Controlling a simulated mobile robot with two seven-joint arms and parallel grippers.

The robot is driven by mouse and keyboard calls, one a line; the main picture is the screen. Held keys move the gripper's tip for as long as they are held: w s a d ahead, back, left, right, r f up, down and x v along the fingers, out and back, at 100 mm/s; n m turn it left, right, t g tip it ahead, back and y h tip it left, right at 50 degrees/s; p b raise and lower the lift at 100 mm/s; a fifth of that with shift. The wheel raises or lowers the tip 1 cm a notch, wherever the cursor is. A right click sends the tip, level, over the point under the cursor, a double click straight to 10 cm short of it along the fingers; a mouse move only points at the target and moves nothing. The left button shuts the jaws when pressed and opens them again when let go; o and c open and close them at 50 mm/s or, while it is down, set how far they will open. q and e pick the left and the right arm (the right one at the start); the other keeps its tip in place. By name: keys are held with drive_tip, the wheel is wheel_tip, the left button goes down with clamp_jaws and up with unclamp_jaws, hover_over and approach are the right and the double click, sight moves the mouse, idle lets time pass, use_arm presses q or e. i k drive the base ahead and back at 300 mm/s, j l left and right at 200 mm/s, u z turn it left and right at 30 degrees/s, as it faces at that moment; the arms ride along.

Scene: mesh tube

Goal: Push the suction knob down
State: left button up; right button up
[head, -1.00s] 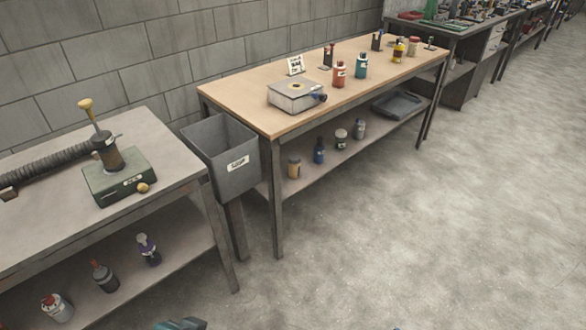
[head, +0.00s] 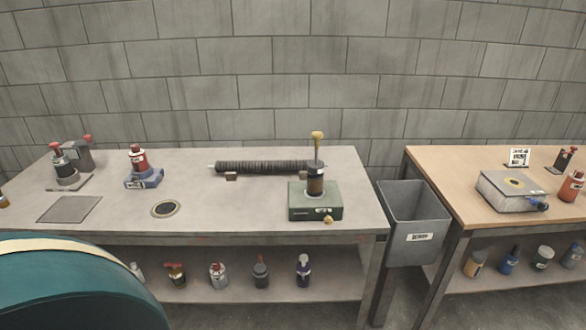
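A green box device (head: 315,208) stands near the right end of the grey table. A dark cylinder (head: 315,182) rises from it, with a thin upright rod topped by a yellow knob (head: 317,136). The knob stands well above the cylinder. A small brass knob (head: 328,220) sits at the lower front of the box. I cannot tell from a label which one is the suction knob. Neither of my grippers is in view.
A ribbed dark tube (head: 265,167) lies behind the device, to its left. Red-topped devices (head: 138,160) stand further left. A grey bin (head: 414,215) hangs beside a wooden table (head: 440,170).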

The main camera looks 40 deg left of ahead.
sight(317, 136)
drive_tip(key=u, duration=1)
